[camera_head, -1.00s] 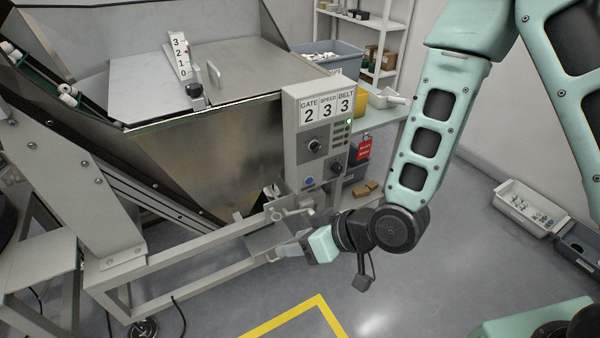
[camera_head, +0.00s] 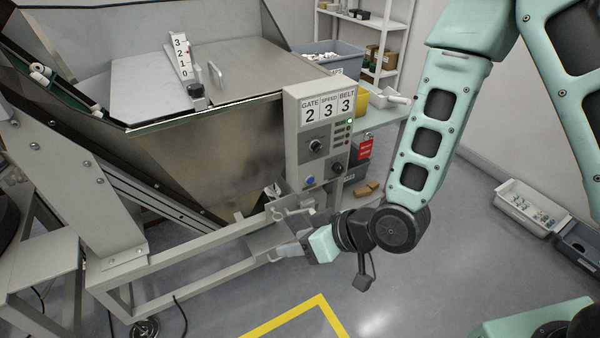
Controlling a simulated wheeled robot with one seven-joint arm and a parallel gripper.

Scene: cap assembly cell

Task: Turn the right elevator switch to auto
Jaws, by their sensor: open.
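A grey control panel (camera_head: 293,135) stands at the right front corner of the machine. It shows GATE 2, SPEED 3 and BELT 3. A black selector knob (camera_head: 316,146) sits mid-panel, and a second dark knob (camera_head: 337,168) sits lower right, beside a blue button (camera_head: 309,182). Small labels are unreadable, so I cannot tell which knob is the elevator switch or its setting. My gripper (camera_head: 286,250) is low, below the panel and apart from both knobs, pointing left near the metal frame. It is open and seems empty; its fingertips are small and hard to make out.
A metal frame rail (camera_head: 190,258) and a bracket (camera_head: 290,212) lie close to my gripper. A hopper with a sloped lid (camera_head: 245,70) is behind. A red tag (camera_head: 365,147) hangs right of the panel. The floor at front right is open, with yellow tape (camera_head: 285,316).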

